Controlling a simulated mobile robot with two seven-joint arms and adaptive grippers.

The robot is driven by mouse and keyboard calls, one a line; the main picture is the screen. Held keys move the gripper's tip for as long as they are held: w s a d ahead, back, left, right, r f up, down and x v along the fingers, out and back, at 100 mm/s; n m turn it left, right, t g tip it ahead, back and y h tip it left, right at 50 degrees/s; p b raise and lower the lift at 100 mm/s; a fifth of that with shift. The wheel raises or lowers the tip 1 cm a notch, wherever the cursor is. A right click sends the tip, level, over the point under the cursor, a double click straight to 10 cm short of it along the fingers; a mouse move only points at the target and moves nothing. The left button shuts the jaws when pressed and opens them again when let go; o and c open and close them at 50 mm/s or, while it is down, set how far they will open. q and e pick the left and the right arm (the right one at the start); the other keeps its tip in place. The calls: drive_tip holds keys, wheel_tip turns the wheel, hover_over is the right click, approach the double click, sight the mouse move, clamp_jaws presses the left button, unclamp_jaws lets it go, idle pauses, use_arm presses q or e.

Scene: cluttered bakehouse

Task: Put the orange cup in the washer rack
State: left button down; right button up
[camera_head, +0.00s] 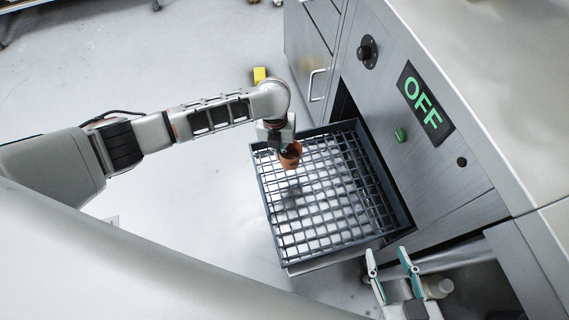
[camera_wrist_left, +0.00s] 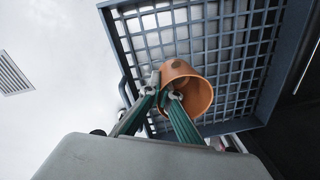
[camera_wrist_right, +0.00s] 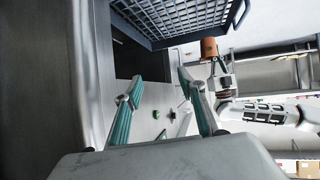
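The orange cup (camera_head: 290,156) is held by my left gripper (camera_head: 285,144) above the left, far part of the washer rack. In the left wrist view the cup (camera_wrist_left: 199,92) is tilted, with its open mouth partly toward the camera. The left fingers (camera_wrist_left: 163,91) are shut on its wall, one apparently inside the rim. The washer rack (camera_head: 270,215) is a dark grid basket pulled out of the steel washer; no items show in it. The gap between cup and rack is hard to judge. My right gripper (camera_head: 388,260) is open and empty, below and right of the rack.
The steel washer (camera_head: 440,185) has a green OFF display (camera_head: 424,102), a knob (camera_head: 367,52) and a green button (camera_head: 400,135). A yellow object (camera_head: 260,75) lies on the floor beyond my left arm. The floor left of the rack is clear.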

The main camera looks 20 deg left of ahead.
use_arm(q)
drive_tip(key=f+b, duration=0.1)
drive_tip(key=f, duration=0.4)
drive_tip(key=shift+s+f+b, duration=0.2)
drive_tip(key=shift+f+b, duration=0.15)
drive_tip(key=shift+w+f, duration=0.15)
drive_tip(key=shift+w, duration=0.05)
drive_tip(key=shift+f+b, duration=0.3)
drive_tip(key=shift+f, duration=0.1)
drive_tip(key=f, duration=0.2)
drive_tip(key=b, duration=0.1)
drive_tip(key=shift+s+f, duration=0.25)
drive_tip(key=shift+f, duration=0.15)
drive_tip(key=shift+w+f, duration=0.25)
drive_tip(key=shift+f, duration=0.1)
drive_tip(key=shift+r, duration=0.2)
drive_tip(key=shift+f, duration=0.25)
drive_tip(key=c, duration=2.4)
unclamp_jaws()
drive_tip(key=shift+o, duration=0.6)
use_arm(e)
drive_tip(key=shift+m+t+y, duration=0.5)
drive_tip(key=shift+m, duration=0.2)
drive_tip(key=a+r, duration=0.1)
drive_tip(key=w+a+r, duration=0.1)
drive_tip(key=a, duration=0.1)
drive_tip(key=shift+w+a+r, duration=0.15)
drive_tip(key=shift+w, duration=0.05)
